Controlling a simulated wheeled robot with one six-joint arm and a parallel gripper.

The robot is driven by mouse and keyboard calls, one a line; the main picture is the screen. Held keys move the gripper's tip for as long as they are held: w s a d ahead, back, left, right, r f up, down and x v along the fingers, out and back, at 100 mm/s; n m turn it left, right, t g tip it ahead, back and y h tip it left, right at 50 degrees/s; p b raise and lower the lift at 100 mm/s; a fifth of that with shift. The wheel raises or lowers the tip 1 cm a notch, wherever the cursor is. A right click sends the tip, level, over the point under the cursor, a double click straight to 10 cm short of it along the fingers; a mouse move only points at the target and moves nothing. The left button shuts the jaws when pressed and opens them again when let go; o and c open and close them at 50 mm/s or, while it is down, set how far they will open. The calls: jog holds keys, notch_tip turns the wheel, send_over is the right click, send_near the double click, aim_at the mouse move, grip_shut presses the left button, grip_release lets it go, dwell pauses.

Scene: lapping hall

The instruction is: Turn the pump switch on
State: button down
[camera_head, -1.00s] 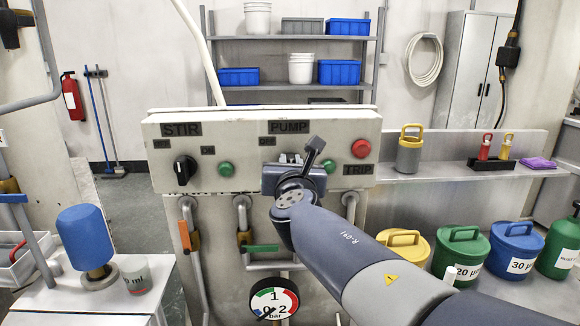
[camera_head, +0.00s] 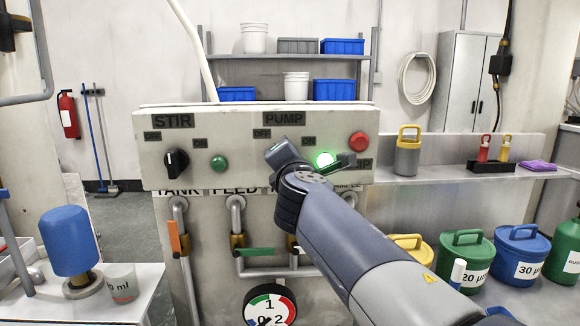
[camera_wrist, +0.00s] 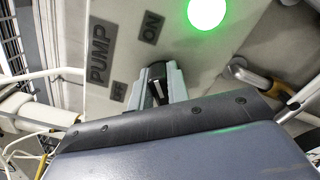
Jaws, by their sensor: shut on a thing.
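The pump switch is a black knob (camera_wrist: 157,92) with a white mark, below the PUMP label in the wrist view. My gripper (camera_wrist: 160,84) is shut on this knob, with a grey finger on each side. The white mark points roughly toward the ON label (camera_wrist: 150,28), away from OFF (camera_wrist: 118,92). The green pump lamp (camera_wrist: 207,12) glows brightly; it also glows in the head view (camera_head: 325,159). In the head view my wrist and arm hide the knob and the fingertips.
The cream panel (camera_head: 240,180) also carries the stir knob (camera_head: 176,163), an unlit green stir lamp (camera_head: 218,162) and a red trip button (camera_head: 360,142). Pipes with orange (camera_head: 173,238) and green (camera_head: 255,252) handles and a gauge (camera_head: 270,304) are below.

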jog(key=shift+f+m+b, duration=0.15)
jog(key=shift+m+b, duration=0.2)
jog(key=shift+m, duration=0.35)
jog(key=c, duration=1.4)
grip_release()
jog(key=shift+o, duration=0.2)
jog(key=shift+s, duration=0.1)
jog(key=s, duration=1)
jog(key=shift+s+b, duration=0.3)
jog(key=shift+b, duration=0.05)
jog(key=shift+w, duration=0.1)
